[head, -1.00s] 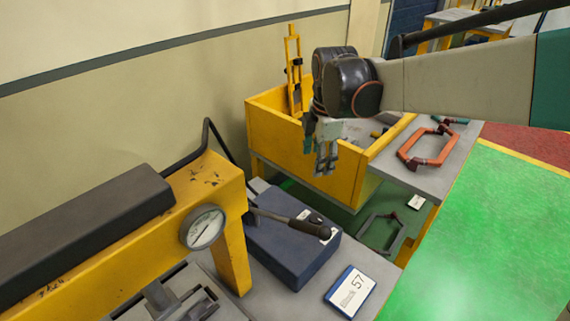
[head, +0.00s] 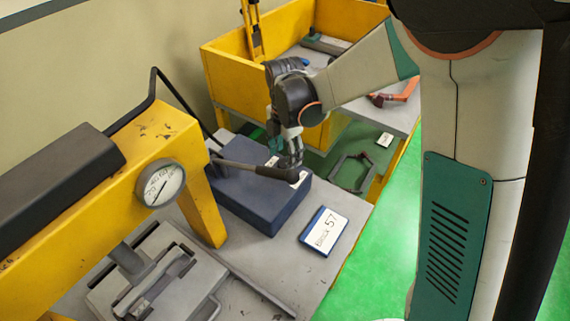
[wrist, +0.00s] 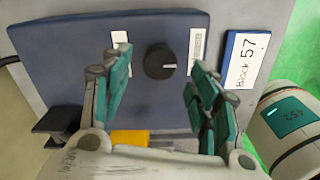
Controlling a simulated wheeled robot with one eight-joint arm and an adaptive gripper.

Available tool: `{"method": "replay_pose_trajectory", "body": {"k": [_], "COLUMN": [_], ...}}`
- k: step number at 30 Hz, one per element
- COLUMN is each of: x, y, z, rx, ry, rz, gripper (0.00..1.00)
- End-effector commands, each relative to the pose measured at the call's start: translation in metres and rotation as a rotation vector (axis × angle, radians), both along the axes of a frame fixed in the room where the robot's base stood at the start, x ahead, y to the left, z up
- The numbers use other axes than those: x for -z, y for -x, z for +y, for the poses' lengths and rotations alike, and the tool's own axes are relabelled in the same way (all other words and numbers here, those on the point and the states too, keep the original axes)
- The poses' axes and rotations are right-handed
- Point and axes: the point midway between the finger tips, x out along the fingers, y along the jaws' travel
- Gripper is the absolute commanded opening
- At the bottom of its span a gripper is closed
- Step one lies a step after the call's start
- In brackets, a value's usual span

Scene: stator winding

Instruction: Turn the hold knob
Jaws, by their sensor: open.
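The hold knob (wrist: 160,61) is a small round black knob on the dark blue box (wrist: 70,50), between two white labels in the wrist view. My gripper (wrist: 151,85) is open, with its green-padded fingers apart on the left and right of the knob in the picture. The knob lies between and slightly beyond the fingertips, and no contact shows. In the head view my gripper (head: 290,155) hangs over the back part of the blue box (head: 252,203). It hides the knob there.
A yellow press frame with a dial gauge (head: 160,184) stands left. The "Block 57" sign (head: 324,231) lies right of the box. A yellow bin (head: 225,72) stands behind. The green floor at right is clear.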

Motion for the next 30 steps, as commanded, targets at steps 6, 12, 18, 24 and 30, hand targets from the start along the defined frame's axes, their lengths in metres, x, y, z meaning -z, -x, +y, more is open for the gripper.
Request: {"method": "replay_pose_trajectory", "body": {"k": [6,12,18,24,30], "x": [0.030,0.038,0.038,0.038,0.038], "y": [0.000,0.000,0.000,0.000,0.000], "z": [0.000,0.000,0.000,0.000,0.000], "rx": [0.001,0.001,0.001,0.001,0.002], "ry": [0.000,0.000,0.000,0.000,0.000], "rz": [0.000,0.000,0.000,0.000,0.000], "gripper": [0.55,0.55,0.55,0.19,0.11]}}
